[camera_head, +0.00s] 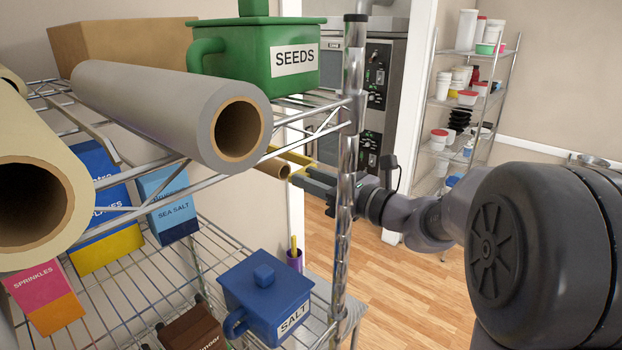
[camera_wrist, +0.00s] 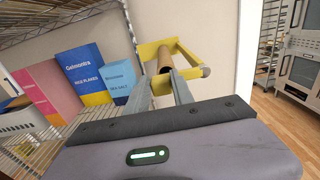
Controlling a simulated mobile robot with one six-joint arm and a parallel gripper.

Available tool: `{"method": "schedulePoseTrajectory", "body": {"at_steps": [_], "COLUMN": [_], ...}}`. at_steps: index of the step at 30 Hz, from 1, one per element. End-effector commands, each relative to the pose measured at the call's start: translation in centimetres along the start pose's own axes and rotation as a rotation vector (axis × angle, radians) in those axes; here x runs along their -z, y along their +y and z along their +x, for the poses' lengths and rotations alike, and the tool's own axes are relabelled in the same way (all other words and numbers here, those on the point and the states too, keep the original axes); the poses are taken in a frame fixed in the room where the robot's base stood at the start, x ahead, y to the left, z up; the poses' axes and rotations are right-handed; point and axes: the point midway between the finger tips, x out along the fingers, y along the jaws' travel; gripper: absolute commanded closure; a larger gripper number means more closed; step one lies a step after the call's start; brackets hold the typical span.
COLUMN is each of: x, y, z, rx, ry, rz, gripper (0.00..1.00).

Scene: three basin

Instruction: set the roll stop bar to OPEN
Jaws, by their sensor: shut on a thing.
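The roll stop bar is a yellow bar on a yellow frame, and it shows in the wrist view (camera_wrist: 190,74) in front of a brown cardboard tube (camera_wrist: 165,60). I see no OPEN marking in either view.
The chrome shelf post (camera_head: 347,170) stands close to my wrist. A grey roll (camera_head: 165,100) and a green SEEDS canister (camera_head: 250,55) lie on the upper shelf. A blue SALT canister (camera_head: 265,300) and several boxes stand below. Open floor lies at right.

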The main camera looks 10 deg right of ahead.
Motion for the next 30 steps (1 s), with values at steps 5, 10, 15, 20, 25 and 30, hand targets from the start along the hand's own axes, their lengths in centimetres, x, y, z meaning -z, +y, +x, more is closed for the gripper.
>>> {"method": "schedulePoseTrajectory", "body": {"at_steps": [5, 10, 15, 20, 25, 30], "x": [0.0, 0.0, 0.0, 0.0, 0.12, 0.74], "y": [0.0, 0.0, 0.0, 0.0, 0.01, 0.05], "z": [0.0, 0.0, 0.0, 0.0, 0.0, 0.0], "rx": [0.0, 0.0, 0.0, 0.0, 0.0, 0.0], "ry": [0.0, 0.0, 0.0, 0.0, 0.0, -0.001], "rz": [0.0, 0.0, 0.0, 0.0, -0.006, -0.052], "gripper": [1.0, 1.0, 1.0, 1.0, 1.0, 1.0]}}
